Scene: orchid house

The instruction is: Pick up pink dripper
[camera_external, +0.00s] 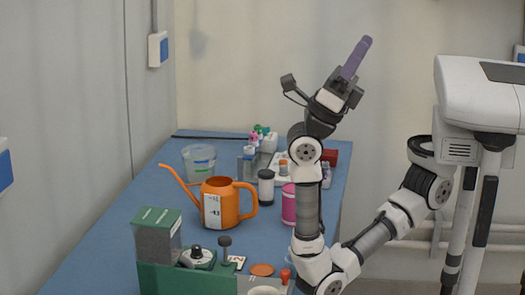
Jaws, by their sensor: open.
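A bright pink cylinder (289,205) stands on the right part of the blue bench, partly hidden by my arm. A much smaller pink-topped item (253,138) shows among the small things at the back. I cannot tell which of the two is the pink dripper. My gripper (356,58) is raised high above the bench, tilted up and to the right, far from both. It is open. A long purple piece extends from it, seen nearly side-on, and the gap between the fingers is hidden.
An orange watering can (222,205) stands mid-bench (140,203), with a clear tub (199,163) behind it. A black-and-white jar (266,188) is left of the pink cylinder. A green caddy (190,280) fills the front. Bare bench lies along the left.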

